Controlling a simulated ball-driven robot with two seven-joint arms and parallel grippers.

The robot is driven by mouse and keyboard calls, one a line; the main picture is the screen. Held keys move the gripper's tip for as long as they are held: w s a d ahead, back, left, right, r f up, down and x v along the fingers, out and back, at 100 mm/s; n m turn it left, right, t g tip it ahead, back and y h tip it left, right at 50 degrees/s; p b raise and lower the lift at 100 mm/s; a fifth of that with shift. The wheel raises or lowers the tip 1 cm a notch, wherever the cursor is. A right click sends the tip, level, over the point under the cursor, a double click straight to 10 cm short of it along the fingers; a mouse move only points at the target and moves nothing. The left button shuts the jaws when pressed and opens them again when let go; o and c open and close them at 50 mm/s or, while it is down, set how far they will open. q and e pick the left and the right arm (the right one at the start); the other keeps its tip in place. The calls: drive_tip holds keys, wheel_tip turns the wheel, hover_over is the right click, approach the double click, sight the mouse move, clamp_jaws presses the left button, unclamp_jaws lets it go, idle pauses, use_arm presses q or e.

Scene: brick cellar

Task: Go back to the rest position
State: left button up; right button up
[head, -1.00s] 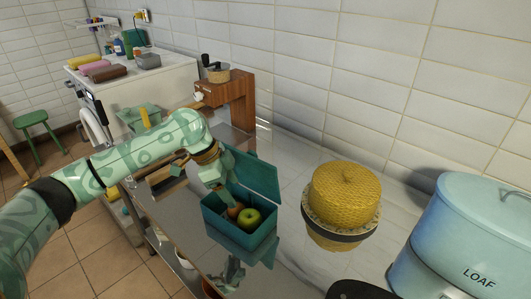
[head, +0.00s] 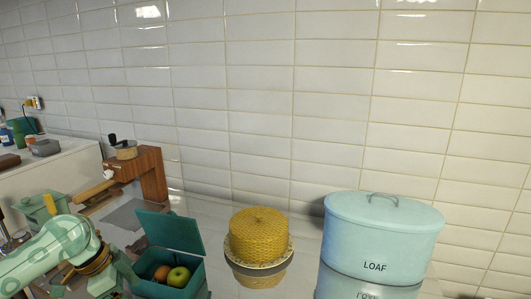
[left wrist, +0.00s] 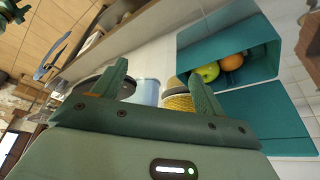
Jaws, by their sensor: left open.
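My left gripper (head: 122,274) is at the lower left of the head view, just left of the teal lunch box (head: 174,233). Its lid stands open. A green apple (head: 178,277) and an orange-brown fruit (head: 161,273) lie inside the box. In the left wrist view my left gripper (left wrist: 160,75) has its two fingers spread, with nothing between them. The box (left wrist: 268,58) is at the right there, with the apple (left wrist: 208,72) and the orange fruit (left wrist: 232,62) in it. My right gripper is not in view.
A yellow woven dome (head: 258,234) sits right of the box. A pale blue LOAF bin (head: 384,232) stands further right. A wooden grinder (head: 150,172) stands behind the box, near the tiled wall (head: 300,90).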

use_arm(q)
drive_tip(key=s+d+f+t+y, duration=0.1)
drive_tip(key=s+d+f+t, duration=0.2)
drive_tip(key=s+d+f, duration=0.9)
drive_tip(key=s+a+r+n+t+y, duration=0.25)
drive_tip(key=s+a+n+y, duration=0.45)
drive_tip(key=s+a, duration=0.6)
drive_tip(key=s+d+f+m+g+h, duration=0.1)
drive_tip(key=s+d+f+g, duration=0.15)
drive_tip(key=f, duration=0.95)
drive_tip(key=s+d+f+g+h, duration=0.1)
drive_tip(key=s+d+f, duration=0.15)
drive_tip(key=f, duration=0.95)
drive_tip(key=s+f+n+g+h, duration=0.2)
drive_tip(key=s+f+n+g, duration=0.1)
drive_tip(key=s+f, duration=1.4)
drive_tip(key=s, duration=0.3)
drive_tip(key=shift+s+d, duration=0.2)
drive_tip(key=shift+d, duration=0.1)
